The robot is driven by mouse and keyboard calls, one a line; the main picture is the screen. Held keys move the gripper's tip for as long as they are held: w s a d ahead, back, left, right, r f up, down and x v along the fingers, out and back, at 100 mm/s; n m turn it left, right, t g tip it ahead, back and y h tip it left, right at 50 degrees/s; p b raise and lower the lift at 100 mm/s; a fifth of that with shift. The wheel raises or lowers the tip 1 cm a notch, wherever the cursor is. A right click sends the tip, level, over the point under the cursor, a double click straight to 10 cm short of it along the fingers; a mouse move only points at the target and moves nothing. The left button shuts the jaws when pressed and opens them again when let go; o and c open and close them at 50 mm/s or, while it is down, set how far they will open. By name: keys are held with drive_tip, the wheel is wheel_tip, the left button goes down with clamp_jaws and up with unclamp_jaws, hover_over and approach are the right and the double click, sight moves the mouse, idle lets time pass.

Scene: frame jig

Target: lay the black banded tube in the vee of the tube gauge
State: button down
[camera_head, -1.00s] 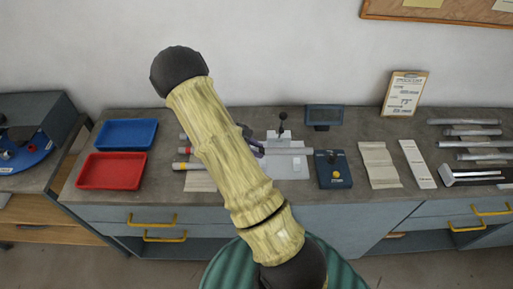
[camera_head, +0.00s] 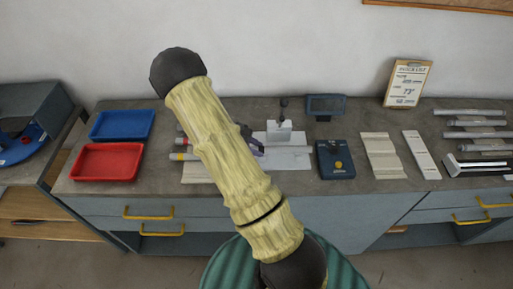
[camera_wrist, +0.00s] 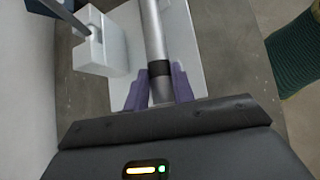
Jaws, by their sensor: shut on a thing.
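The black banded tube (camera_wrist: 154,32) is grey with a black band (camera_wrist: 159,68), seen in the wrist view. My gripper (camera_wrist: 158,84) is shut on it, with purple fingers on both sides by the band. The tube passes over a pale plate (camera_wrist: 188,45), beside the white block of the tube gauge (camera_wrist: 97,45). I cannot tell whether the tube touches the gauge, and the vee is not clear. In the head view the gauge (camera_head: 279,138) stands mid-bench with a dark-topped post. My arm hides most of my gripper (camera_head: 252,143) there.
Blue (camera_head: 122,125) and red (camera_head: 107,161) trays lie left. Tubes with coloured bands (camera_head: 181,156) lie just left of my arm. A dark blue device (camera_head: 335,160) and a small display (camera_head: 326,105) stand right of the gauge. More grey tubes (camera_head: 470,112) lie far right.

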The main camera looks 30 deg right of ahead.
drive_tip(key=shift+s+a+f, duration=0.15)
drive_tip(key=shift+s+f, duration=0.15)
drive_tip(key=shift+f, duration=0.35)
drive_tip(key=c, duration=1.2)
unclamp_jaws()
drive_tip(key=shift+f, duration=0.1)
drive_tip(key=shift+s, duration=0.1)
drive_tip(key=shift+c, duration=0.2)
drive_tip(key=shift+a, duration=0.15)
drive_tip(key=shift+o, duration=0.2)
drive_tip(key=shift+w+a+r+b, duration=0.1)
drive_tip(key=shift+w+r+b, duration=0.15)
drive_tip(key=shift+w+b, duration=0.05)
drive_tip(key=shift+o, duration=0.5)
drive_tip(key=d+b+v, duration=0.1)
drive_tip(key=b+v, duration=0.2)
drive_tip(key=v, duration=1.4)
drive_tip(key=shift+w+a+r, duration=0.2)
drive_tip(key=shift+a+r, duration=0.05)
drive_tip(key=shift+r, duration=0.4)
